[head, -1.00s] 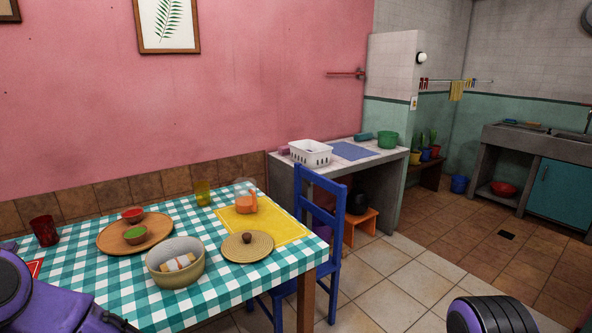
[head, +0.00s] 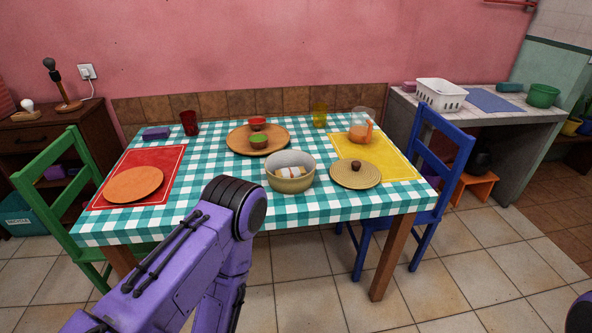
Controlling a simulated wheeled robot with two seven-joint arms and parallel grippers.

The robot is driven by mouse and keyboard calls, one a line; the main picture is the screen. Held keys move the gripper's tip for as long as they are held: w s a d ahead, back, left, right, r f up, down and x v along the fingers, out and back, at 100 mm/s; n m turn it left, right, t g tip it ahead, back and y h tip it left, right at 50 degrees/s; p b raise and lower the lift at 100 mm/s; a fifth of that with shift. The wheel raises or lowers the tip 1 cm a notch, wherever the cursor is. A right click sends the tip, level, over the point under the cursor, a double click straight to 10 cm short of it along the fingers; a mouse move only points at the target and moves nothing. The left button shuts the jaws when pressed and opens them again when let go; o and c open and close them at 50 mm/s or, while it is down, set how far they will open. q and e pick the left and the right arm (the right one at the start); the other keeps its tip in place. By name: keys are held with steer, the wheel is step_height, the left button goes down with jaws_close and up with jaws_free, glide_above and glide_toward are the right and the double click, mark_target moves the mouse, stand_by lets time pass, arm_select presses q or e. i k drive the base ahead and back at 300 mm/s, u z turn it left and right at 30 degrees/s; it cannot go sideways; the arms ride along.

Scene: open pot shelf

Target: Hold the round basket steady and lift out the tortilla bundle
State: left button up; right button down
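The round basket (head: 291,184) stands open and upright on the checked tablecloth, near the front edge of the table. The tortilla bundle (head: 292,172), a pale cloth with orange-brown stripes, lies inside it, its lower part hidden by the basket wall. A round woven lid (head: 356,174) with a dark knob lies flat to the right of the basket. My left arm rises from the bottom in front of the table, its purple links left of the basket; its gripper is not visible. My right gripper is out of view; only a dark piece shows at the lower right corner.
A wooden tray (head: 235,146) with a red bowl (head: 257,123) and a green bowl (head: 258,141) sits behind the basket. A pitcher (head: 361,126) stands on the yellow mat (head: 396,165). An orange plate (head: 133,184) lies on the red mat (head: 165,159). Chairs stand at both sides.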

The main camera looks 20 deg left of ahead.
mark_target(295, 172)
steer(key=u, duration=0.55)
steer(key=i, duration=0.8)
steer(key=u, duration=0.55)
